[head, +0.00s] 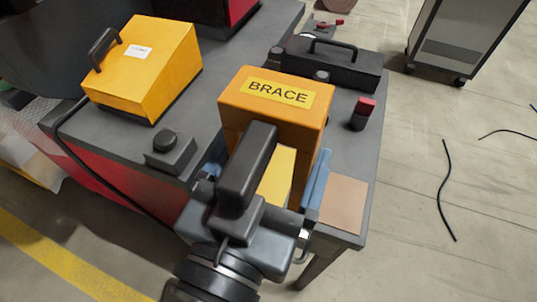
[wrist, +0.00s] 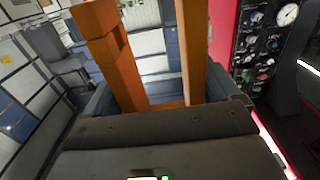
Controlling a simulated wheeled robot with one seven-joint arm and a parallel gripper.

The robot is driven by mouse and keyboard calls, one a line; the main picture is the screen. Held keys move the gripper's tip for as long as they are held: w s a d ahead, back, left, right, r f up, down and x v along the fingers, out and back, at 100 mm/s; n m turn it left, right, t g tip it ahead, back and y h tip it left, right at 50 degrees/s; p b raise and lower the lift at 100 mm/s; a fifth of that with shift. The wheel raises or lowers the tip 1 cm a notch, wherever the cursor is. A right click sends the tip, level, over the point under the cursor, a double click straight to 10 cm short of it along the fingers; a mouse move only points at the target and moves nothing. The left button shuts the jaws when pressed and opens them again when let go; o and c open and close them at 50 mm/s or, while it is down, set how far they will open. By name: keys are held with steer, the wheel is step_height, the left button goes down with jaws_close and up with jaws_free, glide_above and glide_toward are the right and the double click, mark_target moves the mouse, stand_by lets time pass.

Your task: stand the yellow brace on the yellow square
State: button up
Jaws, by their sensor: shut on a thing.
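The orange-yellow brace (head: 275,93) has a top block labelled BRACE and legs below it, with a gap between them. My gripper (head: 270,160) is shut on the brace, its blue fingers outside the legs. In the wrist view two orange bars of the brace (wrist: 191,50) stand apart, joined by an orange strip near my gripper (wrist: 168,100). A yellow patch, apparently the yellow square (head: 279,175), shows between the legs, partly hidden by my gripper. I cannot tell whether the brace touches the bench.
A tan square (head: 343,204) lies on the grey bench (head: 352,150) at right. A yellow box with a handle (head: 150,65), a black button box (head: 171,152), a red-topped black part (head: 362,112) and a black case (head: 330,65) stand around the brace.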

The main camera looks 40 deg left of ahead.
steer(key=shift+w+a+f, duration=1)
steer(key=shift+a+f, duration=0.15)
steer(key=shift+f, duration=0.4)
steer(key=shift+w+a+f, duration=1)
steer(key=shift+a+f, duration=0.15)
steer(key=shift+f, duration=0.45)
steer(key=shift+w+a+f, duration=1)
steer(key=shift+a+f, duration=0.15)
steer(key=shift+f, duration=0.4)
steer(key=shift+f, duration=0.15)
steer(key=o, duration=1.1)
steer(key=shift+r, duration=0.2)
steer(key=b+v, duration=0.2)
steer(key=v, duration=1)
steer(key=shift+f, duration=0.15)
